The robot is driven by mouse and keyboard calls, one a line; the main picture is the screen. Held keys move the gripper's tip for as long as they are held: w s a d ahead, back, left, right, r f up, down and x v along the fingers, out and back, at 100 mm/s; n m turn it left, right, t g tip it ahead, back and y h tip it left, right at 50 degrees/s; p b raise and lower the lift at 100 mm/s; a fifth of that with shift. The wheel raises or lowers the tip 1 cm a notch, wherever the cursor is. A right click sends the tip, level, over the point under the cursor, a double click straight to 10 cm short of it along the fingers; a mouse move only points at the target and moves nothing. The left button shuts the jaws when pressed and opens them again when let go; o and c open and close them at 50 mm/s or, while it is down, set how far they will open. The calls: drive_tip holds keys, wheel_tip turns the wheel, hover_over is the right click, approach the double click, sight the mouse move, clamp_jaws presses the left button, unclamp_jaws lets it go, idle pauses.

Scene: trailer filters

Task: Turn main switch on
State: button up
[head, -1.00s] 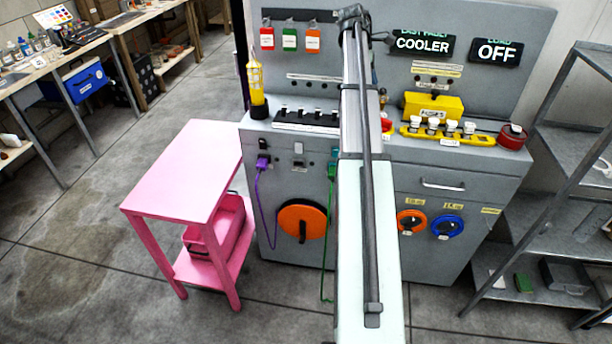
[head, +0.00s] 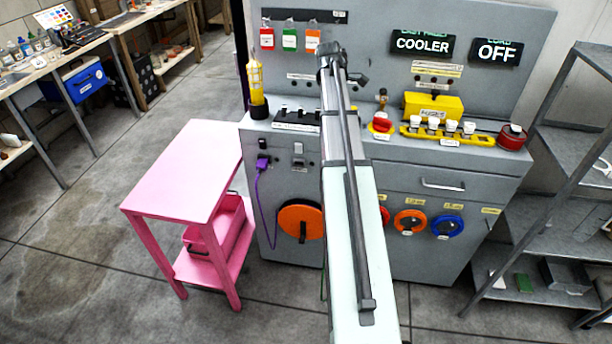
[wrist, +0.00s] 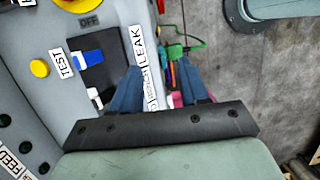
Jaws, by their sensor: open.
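A red rotary knob on a yellow base (head: 381,123), which looks like the main switch, sits on the console's ledge just right of my arm in the head view. In the wrist view a red part on yellow (wrist: 78,4), cut by the top edge, has an OFF label beside it. My gripper (wrist: 158,80) shows two blue-grey fingers apart, with nothing seen between them. It is over the console's front edge, apart from the red part. In the head view my arm hides the fingers. Blue rocker switches (wrist: 88,57) lie left of the fingers, near a TEST label.
The yellow fuses box (head: 432,106) and a strip of white-capped fuses (head: 447,136) stand right of the knob. A yellow lamp (head: 257,82) stands at the ledge's left end. A green plug and cable (wrist: 180,50) hang beyond the fingers. A pink table (head: 190,165) stands left.

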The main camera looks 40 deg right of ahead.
drive_tip(key=s+a+f+y, duration=0.2)
drive_tip(key=s+a+f, duration=0.2)
drive_tip(key=a+f, duration=0.9)
drive_tip(key=a, duration=0.3)
drive_tip(key=shift+f+m, duration=0.2)
drive_tip(key=shift+m, duration=0.1)
drive_tip(key=s+d+r+m+t, duration=0.1)
drive_tip(key=s+d+r+m, duration=0.2)
drive_tip(key=d, duration=0.6)
drive_tip(key=s+d+r+t, duration=0.1)
drive_tip(key=s+d+r, duration=0.35)
drive_tip(key=d, duration=0.35)
drive_tip(key=s+d+r+m+t, duration=0.1)
drive_tip(key=s+d+r+m, duration=0.15)
drive_tip(key=d+r, duration=0.45)
drive_tip(key=s+d+r+t, duration=0.1)
drive_tip(key=d+r, duration=0.3)
drive_tip(key=d, duration=0.4)
drive_tip(key=t+y, duration=0.1)
drive_tip(key=t, duration=0.2)
approach(383, 119)
drive_tip(key=shift+n, duration=0.25)
drive_tip(key=x, duration=0.8)
drive_tip(key=shift+w+f, duration=0.1)
drive_tip(key=shift+f, duration=0.15)
